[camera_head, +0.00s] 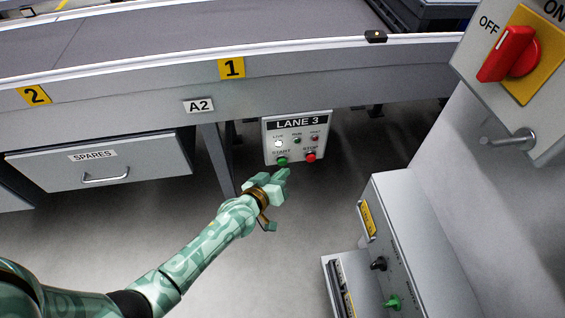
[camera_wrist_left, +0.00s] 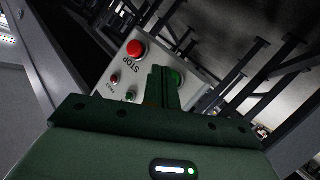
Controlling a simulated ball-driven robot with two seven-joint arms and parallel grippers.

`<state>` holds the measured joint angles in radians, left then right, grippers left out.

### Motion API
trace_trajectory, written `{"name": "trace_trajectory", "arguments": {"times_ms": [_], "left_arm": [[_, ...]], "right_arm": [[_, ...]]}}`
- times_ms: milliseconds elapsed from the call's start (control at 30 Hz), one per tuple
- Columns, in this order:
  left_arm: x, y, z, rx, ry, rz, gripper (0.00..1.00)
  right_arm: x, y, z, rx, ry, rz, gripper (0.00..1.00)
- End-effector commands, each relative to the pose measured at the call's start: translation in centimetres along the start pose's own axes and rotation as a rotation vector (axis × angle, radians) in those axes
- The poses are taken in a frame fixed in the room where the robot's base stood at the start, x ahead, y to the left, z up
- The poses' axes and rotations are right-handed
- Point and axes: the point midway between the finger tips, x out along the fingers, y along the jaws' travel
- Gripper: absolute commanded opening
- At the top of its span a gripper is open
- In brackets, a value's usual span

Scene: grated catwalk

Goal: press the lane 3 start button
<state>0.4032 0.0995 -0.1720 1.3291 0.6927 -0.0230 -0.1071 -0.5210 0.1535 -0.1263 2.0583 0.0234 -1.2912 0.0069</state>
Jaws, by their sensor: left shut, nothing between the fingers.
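The lane 3 panel (camera_head: 297,124) is a grey box under the conveyor edge in the head view, labelled LANE 3. It carries a green START button (camera_head: 282,161) at lower left and a red STOP button (camera_head: 310,157) at lower right. My left gripper (camera_head: 284,173) is shut and empty, its tip just below the START button. In the left wrist view the shut fingers (camera_wrist_left: 160,83) point at the panel and partly cover the green button (camera_wrist_left: 177,77); the red STOP button (camera_wrist_left: 136,49) shows clear. I cannot tell whether the tip touches the green button. My right gripper is not in view.
The conveyor (camera_head: 200,45) runs across the top. A SPARES drawer (camera_head: 100,163) is at left. A red OFF/ON switch (camera_head: 508,54) is at upper right, above a grey cabinet (camera_head: 410,235) with a black and a green knob. Floor is open below the panel.

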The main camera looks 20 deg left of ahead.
Motion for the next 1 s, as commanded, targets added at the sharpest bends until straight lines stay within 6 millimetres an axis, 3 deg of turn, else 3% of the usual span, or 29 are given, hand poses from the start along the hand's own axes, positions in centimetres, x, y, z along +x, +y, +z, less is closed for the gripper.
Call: {"name": "trace_trajectory", "arguments": {"times_ms": [533,1000], "left_arm": [[-3.2,2.5,2.1,0.000,0.001,0.001,0.00],[-3.5,2.5,2.5,0.000,0.000,0.000,0.00]], "right_arm": [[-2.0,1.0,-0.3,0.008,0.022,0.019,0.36],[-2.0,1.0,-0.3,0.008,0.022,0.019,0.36]]}}
